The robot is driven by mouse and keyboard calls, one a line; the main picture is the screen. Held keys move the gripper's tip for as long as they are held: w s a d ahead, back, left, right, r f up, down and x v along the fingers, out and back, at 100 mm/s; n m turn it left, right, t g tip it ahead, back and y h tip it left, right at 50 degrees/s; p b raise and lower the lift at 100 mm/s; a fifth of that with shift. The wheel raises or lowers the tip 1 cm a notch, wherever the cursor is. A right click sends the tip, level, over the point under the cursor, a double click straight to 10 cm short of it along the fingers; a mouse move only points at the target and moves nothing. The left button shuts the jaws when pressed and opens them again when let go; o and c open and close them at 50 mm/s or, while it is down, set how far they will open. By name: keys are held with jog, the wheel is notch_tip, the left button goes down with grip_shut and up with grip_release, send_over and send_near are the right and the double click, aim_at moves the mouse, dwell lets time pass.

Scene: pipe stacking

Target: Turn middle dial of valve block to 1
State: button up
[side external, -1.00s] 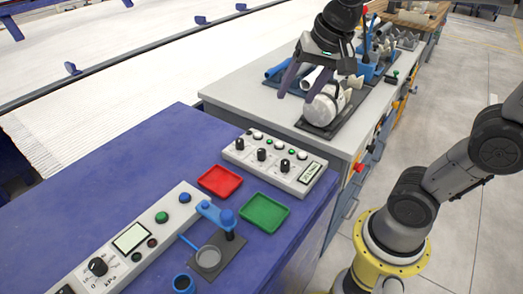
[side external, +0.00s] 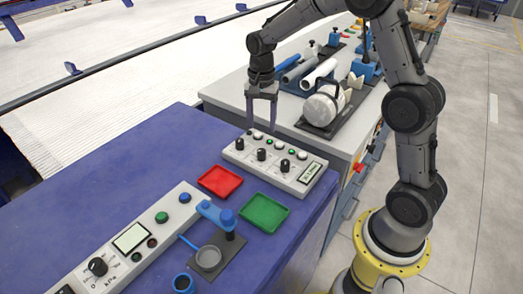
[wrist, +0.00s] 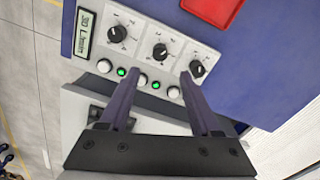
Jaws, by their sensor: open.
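The valve block (side external: 237,159) is a white panel on the blue table, with three black dials, white and green buttons and a small display. Its middle dial (side external: 262,154) is a black knob with a white pointer; it also shows in the wrist view (wrist: 160,50). The scale numbers around it are too small to read. My gripper (side external: 262,127) points down above the block's button-side edge, open and empty. In the wrist view, the open fingers (wrist: 159,80) reach over the button row, just short of the middle dial and apart from it.
A red tray (side external: 220,182) and a green tray (side external: 264,212) lie in front of the block. Another control panel (side external: 131,238) and a blue stand with a round grey cup (side external: 208,258) are nearer. The grey bench behind holds pipes (side external: 320,75) and a clamped white pipe piece (side external: 321,108).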

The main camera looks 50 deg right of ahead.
aim_at(261, 150)
notch_tip(261, 150, down, 11)
jog(key=shift+r, duration=0.1)
dwell(0.4)
grip_shut()
